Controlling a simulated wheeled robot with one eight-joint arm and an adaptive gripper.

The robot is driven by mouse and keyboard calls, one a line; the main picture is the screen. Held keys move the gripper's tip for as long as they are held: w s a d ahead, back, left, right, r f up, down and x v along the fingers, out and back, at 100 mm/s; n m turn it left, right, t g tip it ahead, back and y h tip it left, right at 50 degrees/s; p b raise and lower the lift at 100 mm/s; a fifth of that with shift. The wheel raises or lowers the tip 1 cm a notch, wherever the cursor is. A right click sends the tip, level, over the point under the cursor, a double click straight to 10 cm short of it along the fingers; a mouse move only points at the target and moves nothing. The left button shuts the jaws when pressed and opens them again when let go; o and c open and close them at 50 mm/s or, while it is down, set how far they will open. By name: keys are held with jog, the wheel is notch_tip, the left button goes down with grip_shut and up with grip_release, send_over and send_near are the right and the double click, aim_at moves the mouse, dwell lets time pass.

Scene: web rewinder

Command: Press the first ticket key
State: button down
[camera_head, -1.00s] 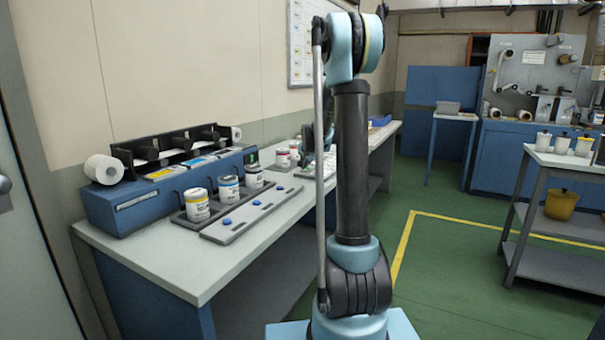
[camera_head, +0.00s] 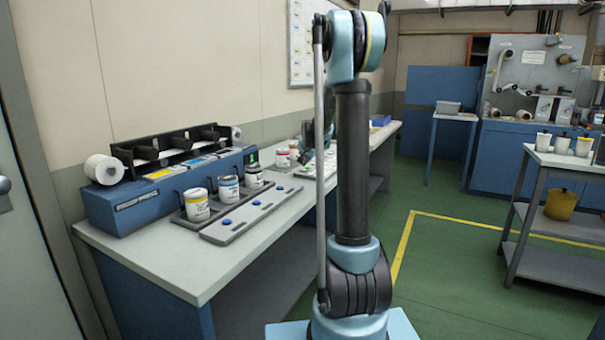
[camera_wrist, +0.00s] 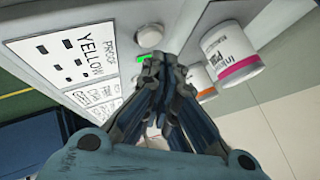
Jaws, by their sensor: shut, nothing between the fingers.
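My gripper (camera_wrist: 168,85) is shut and empty in the wrist view, its fingertips beside a small lit green mark (camera_wrist: 146,58) on a pale panel (camera_wrist: 115,15). A white round knob or key (camera_wrist: 150,37) stands just beyond the tips. A white printed card (camera_wrist: 72,57) reading PROOF YELLOW lies left of them; another printed card is partly hidden below it. I cannot tell whether the fingers touch the panel. In the head view my gripper (camera_head: 318,132) is partly hidden behind my arm, above the bench. Which part is the first ticket key is not clear.
A can with a pink band (camera_wrist: 232,52) stands close right of the fingers, with another can partly hidden behind them. On the bench (camera_head: 150,262), a grey strip (camera_head: 240,222) with blue buttons lies before several cans and a blue machine (camera_head: 140,205).

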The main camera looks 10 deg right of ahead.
jog(key=shift+r, duration=2.55)
jog(key=shift+s, duration=0.1)
jog(key=s+n+g, duration=0.2)
jog(key=s, duration=1.3)
jog(key=s+f+n+g, duration=0.1)
jog(key=s+f, duration=0.4)
jog(key=s, duration=0.8)
jog(key=s+f+n+g, duration=0.2)
jog(key=s+f, duration=0.3)
jog(key=s, duration=0.9)
jog(key=s+a+f+n+g, duration=0.1)
jog(key=s+f+n, duration=0.3)
jog(key=s, duration=1)
notch_tip(320, 180, down, 2)
jog(key=shift+f+g, duration=0.1)
jog(key=shift+g, duration=0.4)
jog(key=shift+s+a, duration=0.1)
